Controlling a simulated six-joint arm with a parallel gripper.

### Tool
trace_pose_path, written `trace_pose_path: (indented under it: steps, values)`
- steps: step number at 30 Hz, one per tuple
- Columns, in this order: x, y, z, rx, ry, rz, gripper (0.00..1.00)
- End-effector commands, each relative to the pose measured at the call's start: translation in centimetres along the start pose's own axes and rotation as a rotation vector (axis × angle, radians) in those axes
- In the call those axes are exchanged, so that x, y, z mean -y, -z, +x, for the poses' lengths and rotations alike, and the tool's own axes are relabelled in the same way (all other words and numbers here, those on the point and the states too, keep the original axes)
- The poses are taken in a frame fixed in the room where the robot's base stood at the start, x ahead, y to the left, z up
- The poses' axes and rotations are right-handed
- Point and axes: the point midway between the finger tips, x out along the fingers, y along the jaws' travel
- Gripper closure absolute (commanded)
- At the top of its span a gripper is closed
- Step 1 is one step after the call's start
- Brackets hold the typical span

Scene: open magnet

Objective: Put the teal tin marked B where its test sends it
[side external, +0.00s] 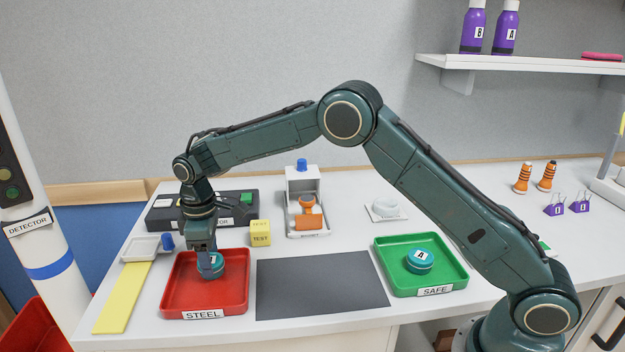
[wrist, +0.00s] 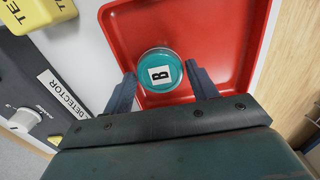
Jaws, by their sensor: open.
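The teal tin marked B (wrist: 160,70) sits in the red tray labelled STEEL (side external: 180,300); in the side view my gripper partly covers it. My gripper (wrist: 162,82) is over the red tray, with its fingers apart on either side of the tin. In the side view my gripper (side external: 210,272) points down at the tin. Whether the fingers touch the tin I cannot tell. A teal tin marked A (side external: 420,261) sits in the green tray labelled SAFE (side external: 380,250). The detector (side external: 165,217) is a dark box behind the red tray.
A yellow TEST block (side external: 260,234) stands behind the red tray. A dark grey mat (side external: 318,287) lies between the trays, bare. A white device with orange parts (side external: 305,205) stands behind the mat. A yellow strip (side external: 122,297) lies left of the red tray.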

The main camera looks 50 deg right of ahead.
Motion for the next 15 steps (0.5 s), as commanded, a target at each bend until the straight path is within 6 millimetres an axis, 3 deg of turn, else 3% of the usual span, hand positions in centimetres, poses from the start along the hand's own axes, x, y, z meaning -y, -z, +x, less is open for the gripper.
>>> trace_pose_path:
  steps: [15]
  values:
    - [0.0, 0.0, -8.1, -0.003, -0.002, 0.000, 0.42]
